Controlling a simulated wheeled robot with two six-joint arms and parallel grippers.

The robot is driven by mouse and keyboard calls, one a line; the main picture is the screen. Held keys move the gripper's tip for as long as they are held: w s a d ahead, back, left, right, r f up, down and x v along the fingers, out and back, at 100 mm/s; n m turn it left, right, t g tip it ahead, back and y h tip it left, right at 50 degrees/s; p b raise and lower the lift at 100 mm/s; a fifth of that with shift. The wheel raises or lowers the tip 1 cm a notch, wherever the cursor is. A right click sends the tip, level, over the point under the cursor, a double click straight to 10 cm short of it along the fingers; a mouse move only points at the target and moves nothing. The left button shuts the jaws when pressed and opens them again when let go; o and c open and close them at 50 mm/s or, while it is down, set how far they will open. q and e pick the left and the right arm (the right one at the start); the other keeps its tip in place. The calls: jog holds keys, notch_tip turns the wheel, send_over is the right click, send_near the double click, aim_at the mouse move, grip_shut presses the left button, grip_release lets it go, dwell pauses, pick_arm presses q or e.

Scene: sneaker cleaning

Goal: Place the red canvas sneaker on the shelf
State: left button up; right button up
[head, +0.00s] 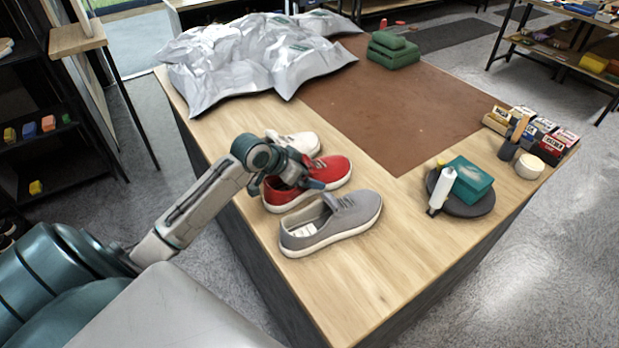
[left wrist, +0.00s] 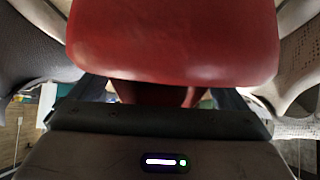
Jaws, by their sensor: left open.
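The red canvas sneaker (head: 337,171) with a white sole stands on the wooden table, between a white shoe (head: 303,142) behind it and a grey shoe (head: 333,222) in front. My left gripper (head: 287,184) is over its heel end and hides part of it. In the left wrist view, the red sneaker (left wrist: 172,40) fills the upper middle, between the open fingers. I cannot tell whether the fingers touch it. A dark shelf unit (head: 45,139) stands at the far left; another shelf (head: 560,55) stands at the upper right. My right gripper is not in view.
Silver bags (head: 240,60) cover the table's far left, beside a brown mat (head: 400,108) with green folded cloths (head: 393,50). A dark round tray (head: 470,205) holds a white bottle (head: 442,190) and a teal box (head: 473,178). Small boxes (head: 545,133) line the right edge. The table's near end is clear.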

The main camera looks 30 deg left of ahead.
pick_arm(q)
jog(key=shift+r, duration=0.1)
jog(key=c, duration=1.4)
